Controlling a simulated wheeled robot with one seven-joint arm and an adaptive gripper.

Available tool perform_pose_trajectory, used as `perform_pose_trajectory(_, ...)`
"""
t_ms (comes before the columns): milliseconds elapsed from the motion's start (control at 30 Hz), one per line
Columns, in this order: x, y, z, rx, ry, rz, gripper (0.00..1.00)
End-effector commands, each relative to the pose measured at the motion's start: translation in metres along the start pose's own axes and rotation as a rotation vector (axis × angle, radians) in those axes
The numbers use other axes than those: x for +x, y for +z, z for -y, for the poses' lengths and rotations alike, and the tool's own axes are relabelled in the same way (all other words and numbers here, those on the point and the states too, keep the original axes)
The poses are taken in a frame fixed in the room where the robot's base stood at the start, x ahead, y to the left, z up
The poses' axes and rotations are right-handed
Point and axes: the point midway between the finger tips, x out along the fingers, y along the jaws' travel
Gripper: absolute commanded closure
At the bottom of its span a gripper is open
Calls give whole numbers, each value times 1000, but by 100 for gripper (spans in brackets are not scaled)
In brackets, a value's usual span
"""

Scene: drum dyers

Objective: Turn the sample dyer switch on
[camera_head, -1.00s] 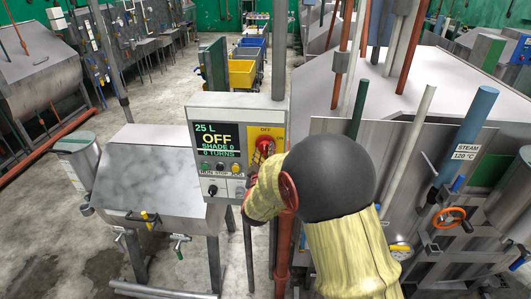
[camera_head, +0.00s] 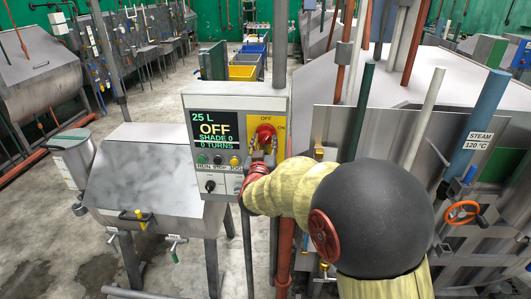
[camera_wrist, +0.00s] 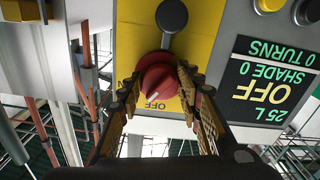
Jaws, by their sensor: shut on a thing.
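The sample dyer switch (camera_head: 265,133) is a red rotary knob on a yellow plate on the front of the control box (camera_head: 187,97). In the wrist view the switch (camera_wrist: 158,78) is upside down, with its pale pointer line near the OFF label. The screen (camera_head: 215,131) reads 25 L, OFF, SHADE 0, 0 TURNS. My gripper (camera_wrist: 160,88) has one finger on each side of the knob and is shut on it. In the head view my gripper (camera_head: 263,154) is just below the knob, partly hidden by my wrist.
Small RUN, STOP and JOG buttons (camera_head: 218,160) sit left of the switch. The steel sample dyer drum (camera_head: 145,165) stands left of the box. A large steel machine with pipes and an orange handwheel (camera_head: 463,212) stands at the right. Open floor lies at the left.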

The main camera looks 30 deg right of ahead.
Motion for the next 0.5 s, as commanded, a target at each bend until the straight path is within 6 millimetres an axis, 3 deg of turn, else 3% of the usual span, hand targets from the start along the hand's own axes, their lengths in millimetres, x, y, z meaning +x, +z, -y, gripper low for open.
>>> perform_pose_trajectory(500,0,3,4,493,0,-2,91)
